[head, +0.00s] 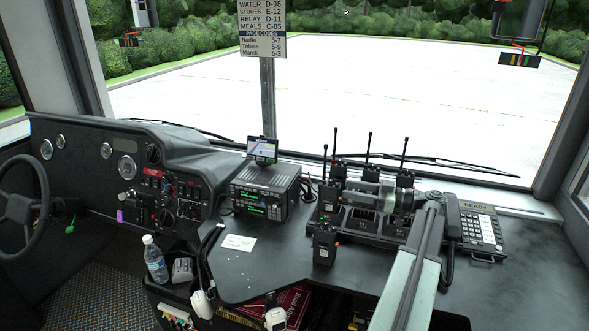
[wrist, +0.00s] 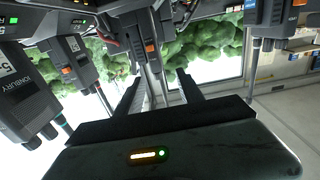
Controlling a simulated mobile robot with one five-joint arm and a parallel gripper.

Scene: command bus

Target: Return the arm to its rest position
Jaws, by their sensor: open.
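My arm reaches up from the lower right in the head view and bends at the dash. My gripper (head: 342,185) points left over the radio charger (head: 372,238), among the upright black radios. In the wrist view, the two dark fingers of my gripper (wrist: 160,77) stand apart with nothing held between them. A radio with an orange button (wrist: 151,50) shows beyond the gap between the fingers; I cannot tell how close it is. Parts of the charger and radios are hidden behind my arm in the head view.
A black radio (head: 325,246) stands at the charger's front. A desk phone (head: 480,230) is close right of my arm. A radio console (head: 266,192) with a small screen is to the left. The steering wheel (head: 22,208) is far left. Open dash lies front left of the charger.

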